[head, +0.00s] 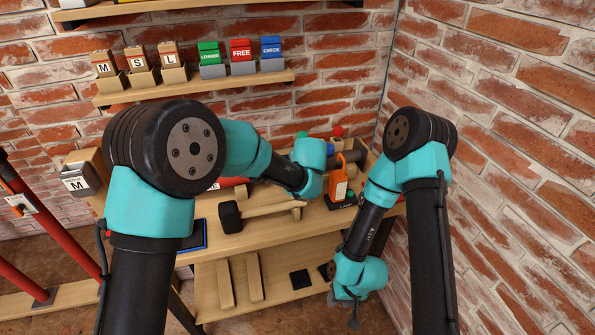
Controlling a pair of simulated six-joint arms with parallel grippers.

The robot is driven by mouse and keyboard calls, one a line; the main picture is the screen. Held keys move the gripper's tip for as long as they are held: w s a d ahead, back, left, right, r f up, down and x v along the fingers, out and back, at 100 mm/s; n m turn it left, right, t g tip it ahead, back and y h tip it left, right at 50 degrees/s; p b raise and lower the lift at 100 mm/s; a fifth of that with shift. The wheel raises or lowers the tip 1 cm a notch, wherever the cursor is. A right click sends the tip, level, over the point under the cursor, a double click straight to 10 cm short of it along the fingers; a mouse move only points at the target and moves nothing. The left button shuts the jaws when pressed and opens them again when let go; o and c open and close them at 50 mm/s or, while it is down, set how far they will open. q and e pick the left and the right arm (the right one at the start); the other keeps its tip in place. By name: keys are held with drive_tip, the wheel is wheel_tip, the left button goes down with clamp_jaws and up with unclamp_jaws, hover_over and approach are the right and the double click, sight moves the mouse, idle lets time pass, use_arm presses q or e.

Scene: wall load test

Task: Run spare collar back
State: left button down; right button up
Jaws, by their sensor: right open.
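I cannot pick out the spare collar for certain in the head view. A small dark, rounded piece (327,270) shows on the lower shelf (275,293), partly behind my right wrist; I cannot tell what it is. My right gripper (352,321) is open, low at the right end of the lower shelf, with its fingers pointing down and small in view. I see nothing held in it. My left arm reaches over the bench top, and its gripper is hidden behind its own wrist.
The bench top (260,235) holds a black-headed mallet (230,217) and an orange device (339,183). A wall shelf (200,91) carries M, S, L boxes and coloured cards. Red poles (50,225) stand at left. Brick walls meet close behind and right.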

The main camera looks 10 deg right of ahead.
use_arm(q)
drive_tip(key=shift+s+a+f, duration=0.1)
drive_tip(key=shift+s+f, duration=0.05)
drive_tip(key=shift+f, duration=0.45)
drive_tip(key=c, duration=0.9)
unclamp_jaws()
drive_tip(key=shift+o, duration=0.2)
drive_tip(key=shift+r, duration=0.1)
drive_tip(key=shift+r, duration=0.15)
drive_tip(key=shift+r, duration=0.1)
drive_tip(key=v, duration=1.7)
